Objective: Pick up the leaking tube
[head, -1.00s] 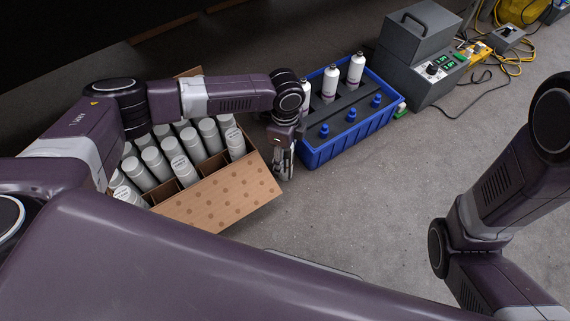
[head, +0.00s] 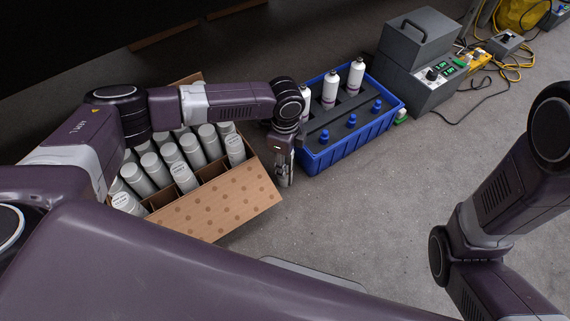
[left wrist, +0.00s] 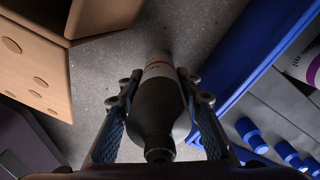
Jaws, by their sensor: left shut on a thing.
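My left gripper (head: 286,172) hangs between the cardboard box and the blue crate, pointing down. In the left wrist view its fingers (left wrist: 164,108) are shut on a tube (left wrist: 157,110) with a dark tapered end towards the camera and a pale body below. In the head view the held tube is mostly hidden by the gripper. Several grey-white tubes (head: 184,177) stand in the cardboard box. I cannot tell from these frames whether the held tube leaks. My right gripper is out of view; only its arm shows at the right.
The cardboard box (head: 215,204) with dividers and a dotted side is left of the gripper. The blue crate (head: 350,152) to its right holds white bottles (head: 356,75) and blue caps (head: 351,121). A grey device (head: 414,70) and cables lie beyond. Floor in front is clear.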

